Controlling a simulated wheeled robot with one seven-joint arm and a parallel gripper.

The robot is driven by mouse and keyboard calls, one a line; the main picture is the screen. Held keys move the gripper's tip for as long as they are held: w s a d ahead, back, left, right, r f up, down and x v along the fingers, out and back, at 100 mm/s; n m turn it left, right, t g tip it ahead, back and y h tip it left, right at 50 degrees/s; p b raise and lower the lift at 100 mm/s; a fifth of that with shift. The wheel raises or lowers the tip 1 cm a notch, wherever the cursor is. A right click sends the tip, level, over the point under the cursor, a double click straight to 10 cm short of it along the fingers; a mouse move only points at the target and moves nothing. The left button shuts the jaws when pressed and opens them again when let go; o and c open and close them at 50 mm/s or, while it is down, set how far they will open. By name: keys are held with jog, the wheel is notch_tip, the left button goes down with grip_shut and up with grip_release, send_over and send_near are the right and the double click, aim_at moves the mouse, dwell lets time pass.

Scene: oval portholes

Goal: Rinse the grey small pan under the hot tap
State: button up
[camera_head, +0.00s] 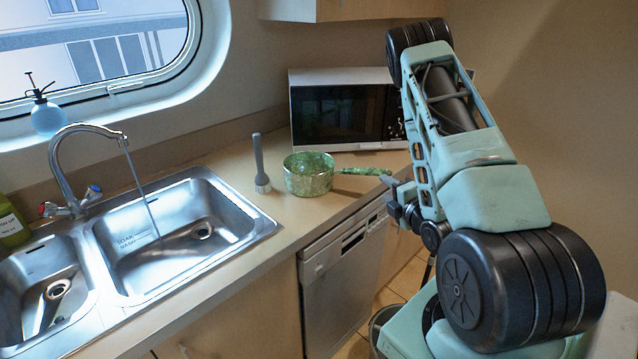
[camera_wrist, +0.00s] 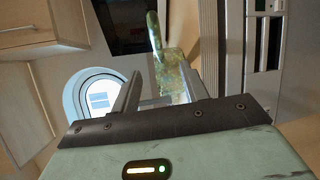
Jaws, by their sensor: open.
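The only pan in view is a small green mottled one (camera_head: 309,174), not grey. It stands upright on the counter right of the sink, its green handle (camera_head: 362,171) pointing right. The tap (camera_head: 92,131) arches over the sink, with a red knob (camera_head: 47,209) and a blue knob (camera_head: 94,190). A thin stream of water (camera_head: 141,190) falls from its spout into the right basin (camera_head: 185,225). My gripper (camera_head: 392,197) is open and empty, close to the handle's end. In the wrist view, the handle (camera_wrist: 155,32) and pan (camera_wrist: 172,78) show beyond and between my fingers (camera_wrist: 160,72).
A grey brush (camera_head: 260,165) stands just left of the pan. A microwave (camera_head: 345,110) is behind it. The dishwasher (camera_head: 343,270) is below the counter edge. A spray bottle (camera_head: 46,117) is on the window sill and a green bottle (camera_head: 10,222) is at far left. The right basin looks empty.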

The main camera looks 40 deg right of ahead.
aim_at(365, 173)
jog(key=b+x, duration=0.7)
jog(key=shift+w+r, duration=0.1)
jog(key=shift+w, duration=0.05)
jog(key=x, duration=0.1)
jog(key=p+x, duration=0.1)
jog(key=x, duration=0.1)
jog(key=p+x, duration=0.1)
jog(key=x, duration=0.1)
jog(key=shift+w+a+r, duration=0.15)
jog(key=shift+w+a, duration=0.1)
jog(key=shift+w+d+f, duration=0.2)
jog(key=shift+w+f, duration=0.05)
jog(key=shift+w, duration=0.25)
jog(key=shift+r, duration=0.1)
grip_shut()
